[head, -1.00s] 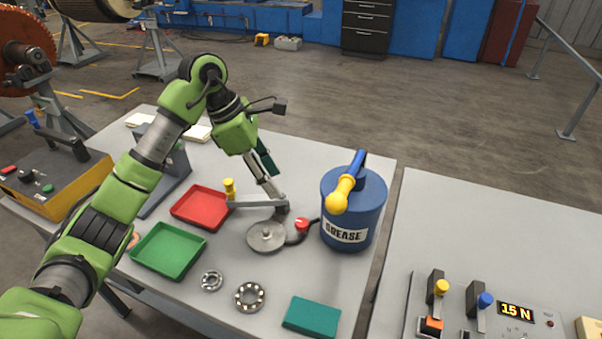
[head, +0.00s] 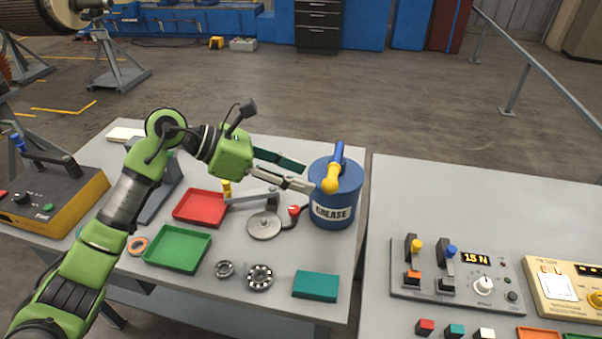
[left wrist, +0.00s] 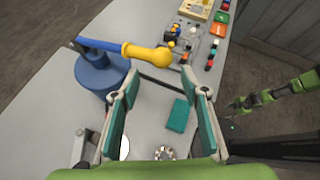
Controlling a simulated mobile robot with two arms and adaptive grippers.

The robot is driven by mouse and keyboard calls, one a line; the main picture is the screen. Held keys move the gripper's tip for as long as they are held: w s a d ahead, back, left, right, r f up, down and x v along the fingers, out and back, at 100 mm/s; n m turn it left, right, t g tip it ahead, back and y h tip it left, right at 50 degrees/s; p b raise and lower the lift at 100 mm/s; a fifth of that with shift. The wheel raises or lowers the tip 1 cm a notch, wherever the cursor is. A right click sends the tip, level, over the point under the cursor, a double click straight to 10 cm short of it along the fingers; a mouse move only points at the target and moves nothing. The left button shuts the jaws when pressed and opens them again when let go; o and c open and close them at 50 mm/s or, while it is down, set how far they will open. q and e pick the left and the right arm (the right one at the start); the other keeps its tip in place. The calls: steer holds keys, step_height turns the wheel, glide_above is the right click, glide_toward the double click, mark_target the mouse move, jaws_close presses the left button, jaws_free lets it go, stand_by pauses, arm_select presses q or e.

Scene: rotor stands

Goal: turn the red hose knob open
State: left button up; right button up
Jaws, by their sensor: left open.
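The red hose knob (head: 294,210) sits on a short dark hose between a round metal disc (head: 264,226) and the blue grease can (head: 335,203). My left gripper (head: 308,178) is open and empty, above and slightly right of the knob in the head view, with its fingers pointing toward the can. In the left wrist view the open fingers (left wrist: 159,78) point toward the can's yellow-ended handle (left wrist: 147,54). I cannot make out the knob there. My right gripper (left wrist: 233,107) seems to show small at the right of the left wrist view; its opening cannot be told.
A red tray (head: 200,207), a green tray (head: 177,250), two bearings (head: 259,278) and a teal block (head: 316,286) lie on the table. A metal lever arm (head: 250,197) stands behind the disc. A second table at right holds control panels (head: 458,276).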

arm_select(q)
steer(key=d+r+h, duration=0.1)
steer(key=s+d+r+h, duration=0.1)
steer(key=shift+s+d+r+n, duration=0.2)
steer(key=shift+s+r+n, duration=0.1)
steer(key=shift+n, duration=0.1)
arm_select(e)
steer(key=shift+s+a, duration=0.15)
steer(key=shift+s, duration=0.15)
arm_select(q)
steer(key=shift+w, duration=0.1)
